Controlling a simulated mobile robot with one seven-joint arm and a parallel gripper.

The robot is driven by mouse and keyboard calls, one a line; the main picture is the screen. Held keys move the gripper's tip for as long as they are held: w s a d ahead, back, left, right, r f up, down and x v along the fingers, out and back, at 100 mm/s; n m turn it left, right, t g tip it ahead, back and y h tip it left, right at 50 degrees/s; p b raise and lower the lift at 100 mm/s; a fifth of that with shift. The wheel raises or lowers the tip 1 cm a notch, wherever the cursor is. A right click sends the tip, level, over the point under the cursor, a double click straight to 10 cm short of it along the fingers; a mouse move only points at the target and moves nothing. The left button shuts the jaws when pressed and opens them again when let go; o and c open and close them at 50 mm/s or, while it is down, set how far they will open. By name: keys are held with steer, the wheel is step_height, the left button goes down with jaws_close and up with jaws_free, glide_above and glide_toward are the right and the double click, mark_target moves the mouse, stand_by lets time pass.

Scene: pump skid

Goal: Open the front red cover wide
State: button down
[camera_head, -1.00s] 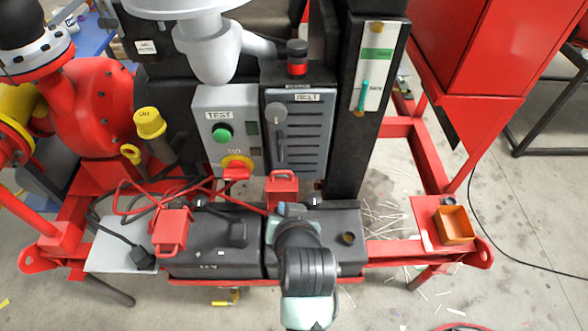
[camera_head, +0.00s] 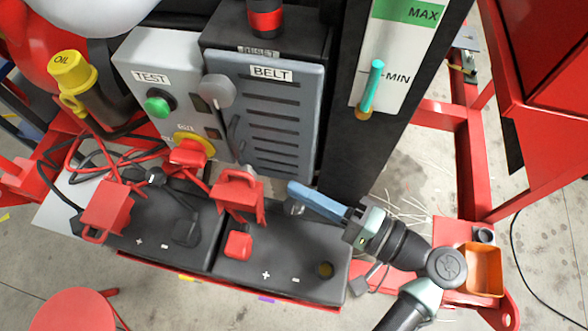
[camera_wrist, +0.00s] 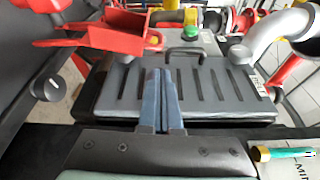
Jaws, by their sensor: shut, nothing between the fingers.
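A red cover (camera_head: 238,195) with a loop handle stands raised at the back of the right black battery (camera_head: 285,262). A small red block (camera_head: 238,245) lies exposed on the battery top in front of it. A second red cover (camera_head: 107,210) sits on the left battery (camera_head: 170,235). Which one counts as the front cover I cannot tell for sure. My gripper (camera_head: 293,188) is shut and empty, just right of the raised cover and apart from it. In the wrist view, my blue fingers (camera_wrist: 160,75) are together before the grey panel, and a red cover (camera_wrist: 105,35) shows at upper left.
The BELT panel (camera_head: 265,115) stands close behind my fingers, with a black post (camera_head: 375,145) to its right. The TEST box (camera_head: 170,95) and red cables lie behind the left battery. An orange bin (camera_head: 483,270) is at right.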

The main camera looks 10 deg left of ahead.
mark_target(252, 179)
steer(key=p+x, duration=0.1)
steer(key=x, duration=0.8)
steer(key=shift+s, duration=0.25)
steer(key=shift+s+n+y+b, duration=0.3)
steer(key=shift+s+n+b, duration=0.3)
steer(key=shift+s+n, duration=0.4)
steer(key=shift+s, duration=0.15)
steer(key=shift+s+r, duration=0.15)
steer(key=shift+r, duration=0.1)
